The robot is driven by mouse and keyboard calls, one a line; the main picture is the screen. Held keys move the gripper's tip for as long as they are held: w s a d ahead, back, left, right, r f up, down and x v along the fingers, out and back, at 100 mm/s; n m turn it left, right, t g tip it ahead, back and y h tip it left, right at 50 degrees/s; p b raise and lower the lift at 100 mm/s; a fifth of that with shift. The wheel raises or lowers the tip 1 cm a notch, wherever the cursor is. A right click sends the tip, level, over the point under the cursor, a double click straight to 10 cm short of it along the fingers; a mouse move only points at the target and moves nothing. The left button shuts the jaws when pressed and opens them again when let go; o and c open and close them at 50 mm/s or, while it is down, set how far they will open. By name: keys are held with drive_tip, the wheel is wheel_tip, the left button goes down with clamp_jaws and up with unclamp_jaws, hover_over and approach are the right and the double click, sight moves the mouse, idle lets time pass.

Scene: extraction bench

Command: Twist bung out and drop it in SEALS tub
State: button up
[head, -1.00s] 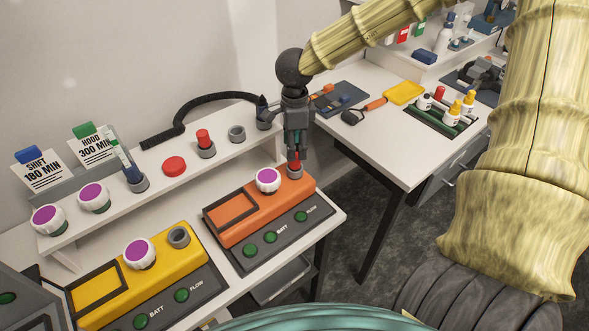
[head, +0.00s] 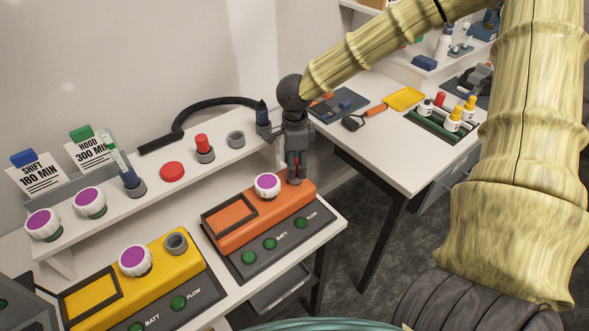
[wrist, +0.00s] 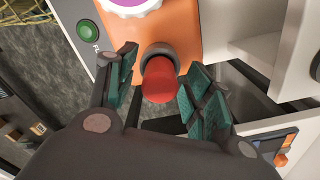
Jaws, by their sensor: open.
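The red bung (wrist: 160,82) sits in a grey collar (wrist: 156,52) at the end of the orange device in the wrist view. My gripper (wrist: 163,78) is open, with one green-padded finger on each side of the bung. A gap shows between the bung and the finger on each side. In the head view my gripper (head: 296,177) points down over the right end of the orange device (head: 250,222), and its fingers mostly hide the bung. I see no tub labelled SEALS in either view.
A white-and-purple knob (head: 267,187) stands close to my gripper on the orange device. A yellow device (head: 170,275) with an empty grey collar (head: 176,242) is at the left. A shelf behind holds a red-topped part (head: 203,146) and a red disc (head: 172,172).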

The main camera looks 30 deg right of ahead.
drive_tip(key=m, duration=0.3)
drive_tip(key=shift+p, duration=0.4)
drive_tip(key=m, duration=0.3)
drive_tip(key=shift+m, duration=0.4)
drive_tip(key=m, duration=0.3)
drive_tip(key=shift+m, duration=0.4)
drive_tip(key=m, duration=0.4)
